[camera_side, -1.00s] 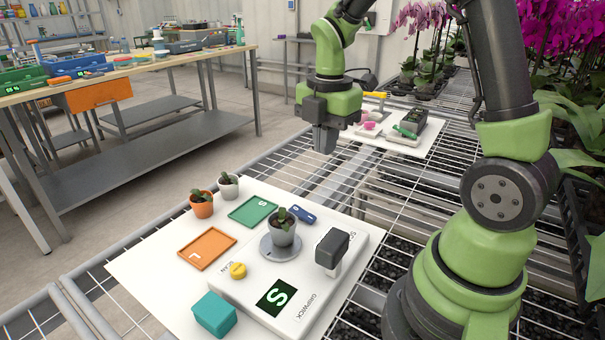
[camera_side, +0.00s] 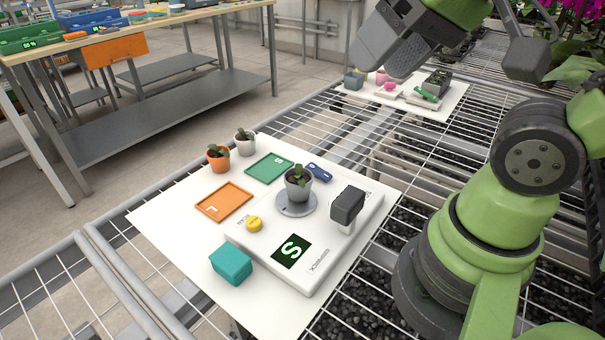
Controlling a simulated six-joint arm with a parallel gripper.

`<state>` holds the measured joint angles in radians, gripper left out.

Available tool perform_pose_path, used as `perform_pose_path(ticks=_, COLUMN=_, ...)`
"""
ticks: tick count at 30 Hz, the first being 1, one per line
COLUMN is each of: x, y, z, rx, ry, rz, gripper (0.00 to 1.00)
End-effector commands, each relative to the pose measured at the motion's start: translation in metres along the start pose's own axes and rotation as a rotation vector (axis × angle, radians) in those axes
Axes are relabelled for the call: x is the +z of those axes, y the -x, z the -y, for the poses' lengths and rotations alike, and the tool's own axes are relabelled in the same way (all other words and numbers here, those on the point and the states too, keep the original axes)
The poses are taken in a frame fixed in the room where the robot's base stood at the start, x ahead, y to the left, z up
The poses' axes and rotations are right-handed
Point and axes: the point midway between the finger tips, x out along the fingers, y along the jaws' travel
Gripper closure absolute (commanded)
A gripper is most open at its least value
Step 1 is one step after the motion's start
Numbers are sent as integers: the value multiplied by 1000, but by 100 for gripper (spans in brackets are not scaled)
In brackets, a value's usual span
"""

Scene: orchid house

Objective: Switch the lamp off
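No plainly recognisable lamp shows. The white device (camera_side: 318,265) on the near white board has a dark screen with a lit green "S" (camera_side: 291,251), a round yellow button (camera_side: 254,224) and a black head (camera_side: 347,204) on a short white post. A small grey pot with a plant (camera_side: 298,184) stands on its round grey plate. My gripper (camera_side: 378,62) is raised at the top, tilted down to the left, well beyond and above the device. Its fingertips overlap the far board's things in the picture, so whether they are apart is unclear.
Around the device are an orange tray (camera_side: 224,202), a green tray (camera_side: 269,167), a teal block (camera_side: 231,266), a blue item (camera_side: 319,172) and two potted plants (camera_side: 218,158). A far white board (camera_side: 447,103) bears small tools. Wire bench mesh lies between the boards.

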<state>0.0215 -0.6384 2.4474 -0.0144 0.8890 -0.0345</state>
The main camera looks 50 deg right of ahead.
Motion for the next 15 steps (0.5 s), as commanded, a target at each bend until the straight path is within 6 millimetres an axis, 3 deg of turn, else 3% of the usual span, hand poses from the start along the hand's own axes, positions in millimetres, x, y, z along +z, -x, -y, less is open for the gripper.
perform_pose_path(ticks=9, x=-64, y=-75, z=-32, rx=172, ry=135, rz=215, gripper=49)
perform_pose_path(ticks=15, x=-82, y=-142, z=-72, rx=230, ry=226, rz=374, gripper=49)
